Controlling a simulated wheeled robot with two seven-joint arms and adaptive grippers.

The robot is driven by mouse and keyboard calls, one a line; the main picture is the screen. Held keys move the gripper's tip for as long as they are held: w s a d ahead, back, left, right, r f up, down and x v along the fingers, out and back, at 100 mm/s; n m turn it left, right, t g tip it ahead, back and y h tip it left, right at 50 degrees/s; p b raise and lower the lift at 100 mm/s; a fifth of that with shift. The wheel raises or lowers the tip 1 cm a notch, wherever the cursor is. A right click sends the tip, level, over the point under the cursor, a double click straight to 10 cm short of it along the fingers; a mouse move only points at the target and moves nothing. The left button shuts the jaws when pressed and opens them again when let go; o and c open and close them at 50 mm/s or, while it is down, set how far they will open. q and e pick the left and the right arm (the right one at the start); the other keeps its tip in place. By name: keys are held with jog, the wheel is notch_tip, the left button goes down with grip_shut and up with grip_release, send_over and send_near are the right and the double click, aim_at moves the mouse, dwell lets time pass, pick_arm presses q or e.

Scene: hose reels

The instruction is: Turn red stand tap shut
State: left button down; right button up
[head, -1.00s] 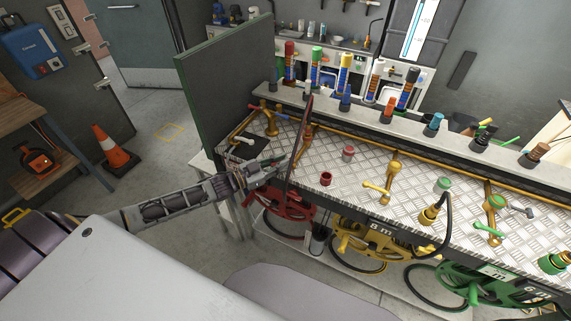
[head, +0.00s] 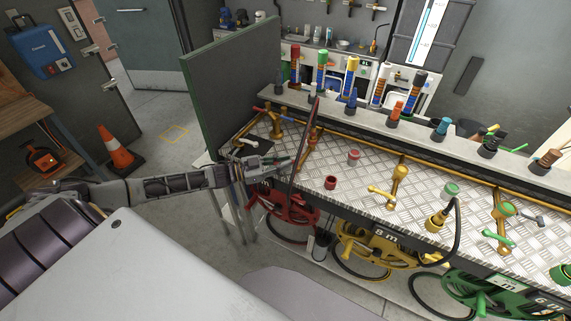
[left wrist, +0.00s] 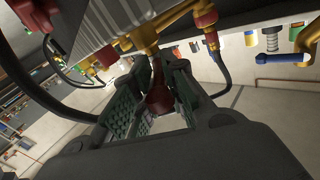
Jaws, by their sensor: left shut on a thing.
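The red stand tap (head: 308,145) stands near the left end of the metal-plated bench top (head: 340,168), with the dark red hose rising beside it. My left gripper (head: 287,163) reaches in from the left at the tap's handle. In the left wrist view, the green-padded fingers of my left gripper (left wrist: 158,112) are shut on the red tap handle (left wrist: 158,96), which sits between them below a brass fitting (left wrist: 145,35). The head view does not clearly show the handle's angle, as the fingers cover it. My right gripper is not in view.
A yellow stand tap (head: 397,182) and a green one (head: 502,225) stand further right. Red (head: 285,212), yellow (head: 365,245) and green (head: 490,295) reels hang below the front edge. A dark panel (head: 232,85) rises at the bench's left end. Red caps (head: 330,183) sit on the plate.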

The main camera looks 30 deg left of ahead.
pick_arm(q)
jog(key=c, duration=1.5)
grip_release()
jog(key=shift+o, duration=0.2)
jog(key=shift+s+a, duration=0.1)
jog(key=shift+s, duration=0.05)
jog(key=v, duration=1.1)
jog(key=shift+s+a, duration=0.2)
jog(key=shift+s, duration=0.05)
